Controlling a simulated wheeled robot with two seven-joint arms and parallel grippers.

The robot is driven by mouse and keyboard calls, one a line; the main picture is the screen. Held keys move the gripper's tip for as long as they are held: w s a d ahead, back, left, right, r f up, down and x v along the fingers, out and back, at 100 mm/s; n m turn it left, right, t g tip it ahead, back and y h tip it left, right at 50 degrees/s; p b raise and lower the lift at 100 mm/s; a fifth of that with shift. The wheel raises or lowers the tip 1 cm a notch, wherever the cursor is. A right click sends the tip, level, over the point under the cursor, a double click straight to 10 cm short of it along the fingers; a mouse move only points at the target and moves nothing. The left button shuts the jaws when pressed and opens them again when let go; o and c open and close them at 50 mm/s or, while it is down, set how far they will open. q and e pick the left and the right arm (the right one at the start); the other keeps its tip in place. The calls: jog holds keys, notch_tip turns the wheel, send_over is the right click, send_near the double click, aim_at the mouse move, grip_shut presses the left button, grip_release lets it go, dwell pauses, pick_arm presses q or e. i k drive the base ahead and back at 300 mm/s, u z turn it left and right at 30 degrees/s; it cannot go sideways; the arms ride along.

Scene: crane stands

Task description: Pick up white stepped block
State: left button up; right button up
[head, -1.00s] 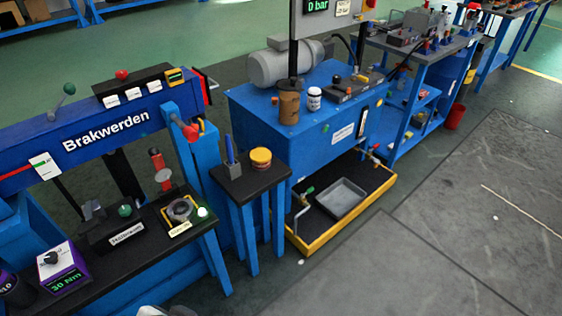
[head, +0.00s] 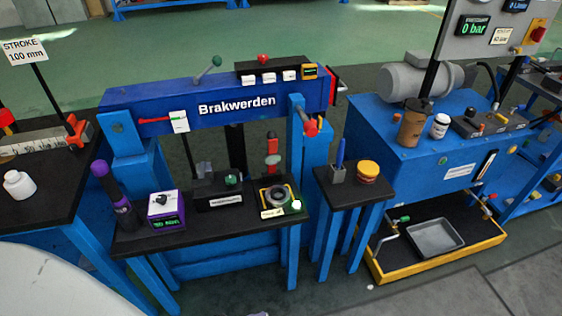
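I cannot make out a white stepped block for certain in the head view. On the dark table at the far left stands a small white bottle-like object (head: 18,185) with a narrower top. Behind it lies a long pale bar with dark markings (head: 35,143), too small to tell its shape. Neither of my grippers is in view.
The blue "Brakwerden" press (head: 230,107) stands in the middle; its black bench (head: 190,232) holds a purple-framed display box (head: 166,208). A blue hydraulic unit (head: 400,150) stands right, above a yellow-edged tray (head: 440,264).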

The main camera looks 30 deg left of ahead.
aim_at(19, 185)
jog(key=u, duration=2.6)
jog(key=k, duration=1.25)
jog(key=u, duration=1.05)
jog(key=i, duration=0.95)
jog(key=u, duration=0.4)
jog(key=i, duration=1.05)
jog(key=z, duration=0.75)
